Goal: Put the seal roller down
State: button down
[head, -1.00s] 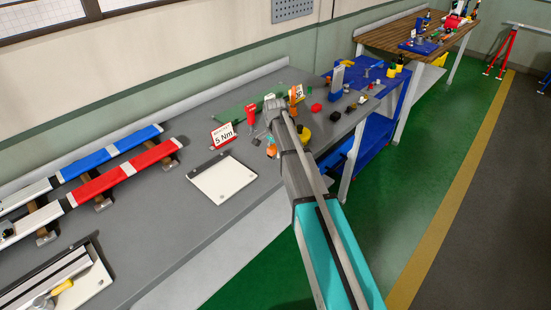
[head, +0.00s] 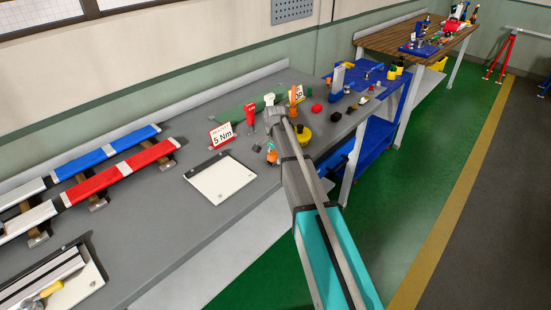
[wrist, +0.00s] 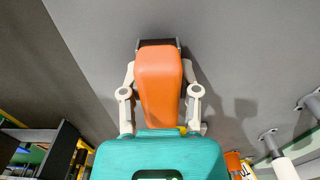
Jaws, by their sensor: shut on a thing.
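The seal roller (wrist: 158,92), seen as an orange block-like body with a dark end, is held between the pale fingers of my gripper (wrist: 159,68) in the wrist view. My gripper is shut on it. A grey bench top (wrist: 245,60) lies behind it; I cannot tell whether the roller touches it. In the head view my arm hides most of the gripper, over the bench (head: 150,240) near its front edge. A small orange part shows beside the arm there, and I cannot tell what it is.
A white tray (head: 221,179) and a red-framed "5 Nm" sign (head: 222,136) stand left of my arm. A red-topped tool (head: 250,114), a yellow round item (head: 304,134) and several small parts are close by. Bare bench lies left of the tray.

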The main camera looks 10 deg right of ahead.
jog(key=shift+f, duration=0.15)
jog(key=shift+c, duration=1.7)
grip_release()
jog(key=shift+r, duration=0.25)
notch_tip(320, 180, up, 12)
jog(key=p, duration=1.2)
jog(key=s+n, duration=1)
jog(key=s, duration=1.9)
jog(key=shift+d+n, duration=0.25)
jog(key=shift+n, duration=0.15)
